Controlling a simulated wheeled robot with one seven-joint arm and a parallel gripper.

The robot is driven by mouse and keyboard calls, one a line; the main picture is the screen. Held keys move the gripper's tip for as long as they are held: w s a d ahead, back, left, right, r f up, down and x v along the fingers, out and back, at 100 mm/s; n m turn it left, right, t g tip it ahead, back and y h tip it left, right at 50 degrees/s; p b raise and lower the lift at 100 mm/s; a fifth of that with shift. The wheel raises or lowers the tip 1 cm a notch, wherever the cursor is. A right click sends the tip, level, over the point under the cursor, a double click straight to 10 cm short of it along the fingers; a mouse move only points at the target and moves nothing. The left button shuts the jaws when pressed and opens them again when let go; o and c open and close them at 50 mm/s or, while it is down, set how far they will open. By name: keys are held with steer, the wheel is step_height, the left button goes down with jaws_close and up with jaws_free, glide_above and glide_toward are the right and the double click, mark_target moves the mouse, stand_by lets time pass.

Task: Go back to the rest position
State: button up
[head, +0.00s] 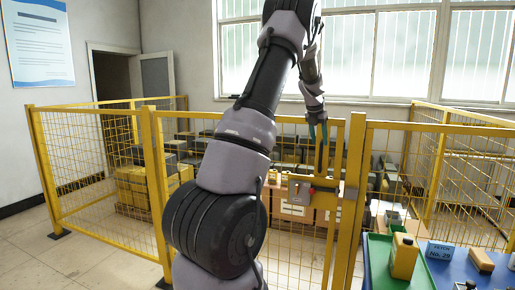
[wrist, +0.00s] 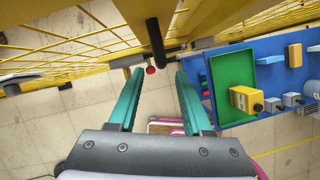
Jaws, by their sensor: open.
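Beyond the fingertips is a small red knob (wrist: 150,70) beside a dark bar on the yellow fence post (wrist: 130,60). In the head view a grey box with a red button (head: 305,191) is fixed at the fence gate below my gripper.
A blue table (wrist: 275,77) at the right carries a green tray (wrist: 232,65) and a yellow container (wrist: 245,99), also seen in the head view (head: 403,256). The yellow fence (head: 100,150) encloses stacked boxes (head: 133,187). Tiled floor (head: 100,255) at the left is clear.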

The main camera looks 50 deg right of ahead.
steer(key=w+a+r+m+t, duration=0.1)
steer(key=w+a+r, duration=0.2)
steer(key=w+a, duration=0.3)
steer(key=w+a+r+m, duration=0.2)
steer(key=w+a+r, duration=0.1)
steer(key=w+a, duration=0.2)
steer(key=w+a+r+m+t, duration=0.1)
steer(key=w+a+r, duration=0.2)
steer(key=w+a, duration=0.3)
steer(key=w+a+r+m+t, duration=0.1)
steer(key=w+a+r+m, duration=0.15)
steer(key=a, duration=0.65)
steer(key=w+a+r+m, duration=0.2)
steer(key=w+a+m, duration=0.15)
steer(key=a, duration=0.45)
steer(key=a+r+m+t+y, duration=0.2)
steer(key=a+m, duration=0.2)
steer(key=a, duration=1.4)
steer(key=s+a+f+m+t+y, duration=0.1)
steer(key=s+a+m, duration=0.3)
steer(key=a, duration=0.5)
steer(key=s+a+f+m+t+y, duration=0.1)
steer(key=s+a+m+y, duration=0.2)
steer(key=s+a, duration=0.5)
steer(key=shift+s+a+f+m+y, duration=0.25)
steer(key=shift+a+m, duration=0.35)
steer(key=shift+a, duration=0.65)
steer(key=shift+w+d, duration=0.1)
